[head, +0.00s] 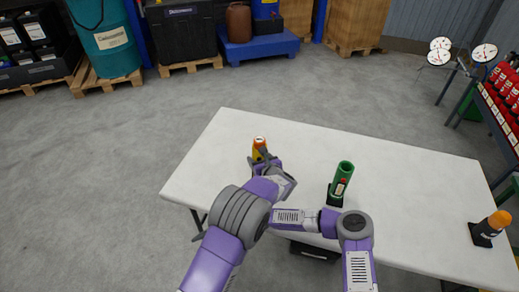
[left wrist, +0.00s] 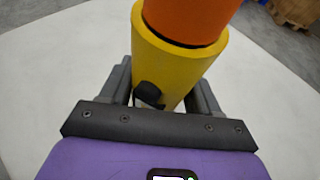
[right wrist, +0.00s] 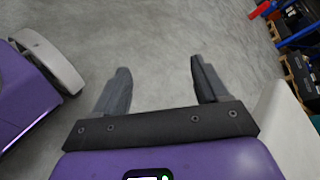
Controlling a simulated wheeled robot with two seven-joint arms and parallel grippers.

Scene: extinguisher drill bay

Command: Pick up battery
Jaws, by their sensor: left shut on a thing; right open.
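My left gripper (head: 261,157) is shut on a yellow cylinder (head: 257,151) with an orange top, at the left part of the white table. In the left wrist view the yellow cylinder (left wrist: 178,75) stands between the fingers, its orange part (left wrist: 190,15) rising out of it. I cannot tell for sure whether it is the battery, or whether it touches the table. My right gripper (right wrist: 155,85) is open and empty over the grey floor beside the table; in the head view my arms hide it.
An orange-topped black object (head: 487,233) is at the right end. A rack of red items (head: 505,90) stands beyond. The table's back middle is clear.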

